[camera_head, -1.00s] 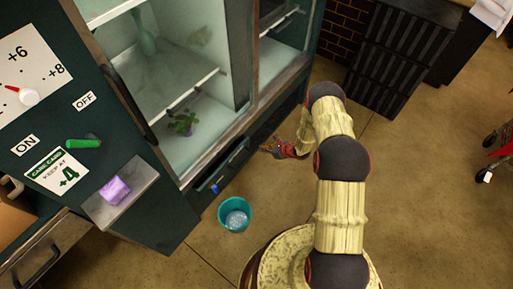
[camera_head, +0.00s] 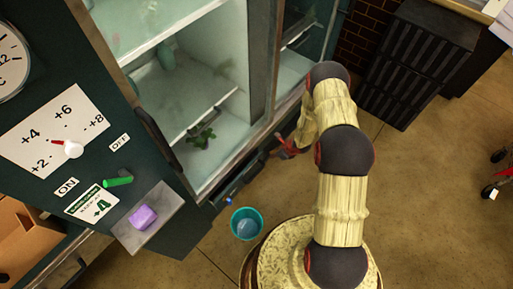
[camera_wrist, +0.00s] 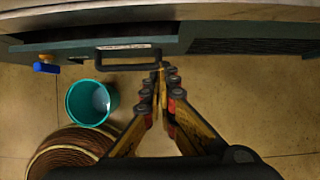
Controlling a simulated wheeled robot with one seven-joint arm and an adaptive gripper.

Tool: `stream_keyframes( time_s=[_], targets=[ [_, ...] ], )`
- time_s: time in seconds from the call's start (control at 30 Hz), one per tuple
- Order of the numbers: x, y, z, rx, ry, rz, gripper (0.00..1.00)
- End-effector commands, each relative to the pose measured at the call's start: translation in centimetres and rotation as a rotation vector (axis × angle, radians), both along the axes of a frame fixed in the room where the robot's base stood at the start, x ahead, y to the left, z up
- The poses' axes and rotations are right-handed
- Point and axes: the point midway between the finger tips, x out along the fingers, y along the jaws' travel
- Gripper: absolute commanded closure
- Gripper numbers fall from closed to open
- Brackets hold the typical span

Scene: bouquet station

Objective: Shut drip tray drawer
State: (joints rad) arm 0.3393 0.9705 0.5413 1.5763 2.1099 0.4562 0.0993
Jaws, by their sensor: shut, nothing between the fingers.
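The drip tray drawer (camera_wrist: 75,48) is a dark green front with a black bar handle (camera_wrist: 125,52) low on the glass-fronted cabinet. It also shows in the head view (camera_head: 236,184). A dark gap along its top edge suggests it stands slightly out, but I cannot tell how far. In the head view my gripper (camera_head: 279,151) is low beside the cabinet front, partly hidden by my arm.
A blue tap (camera_wrist: 46,66) sticks out left of the handle. A teal bucket (camera_head: 246,223) stands on the floor below it. A dark slatted crate (camera_head: 418,62) stands at the back right. Open floor (camera_head: 430,190) lies to the right.

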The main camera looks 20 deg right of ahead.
Motion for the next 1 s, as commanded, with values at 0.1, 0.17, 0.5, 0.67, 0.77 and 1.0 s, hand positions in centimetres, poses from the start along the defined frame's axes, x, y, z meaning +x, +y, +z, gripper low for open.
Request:
stream_keyframes(
  time_s=[0.1, 0.17, 0.5, 0.67, 0.77, 1.0],
  targets=[
    [-2.0, -1.0, -1.3, -0.039, 0.064, -0.013, 1.0],
    [-2.4, -1.3, -1.5, -0.051, 0.08, -0.015, 1.0],
    [-1.6, -0.7, -5.1, -0.06, 0.09, -0.014, 1.0],
    [-0.7, -0.1, -7.8, -0.06, 0.089, -0.013, 1.0],
    [-0.1, 0.2, -9.5, -0.059, 0.089, -0.014, 1.0],
    [2.2, 1.7, -11.0, -0.061, 0.085, -0.011, 1.0]
  ],
)
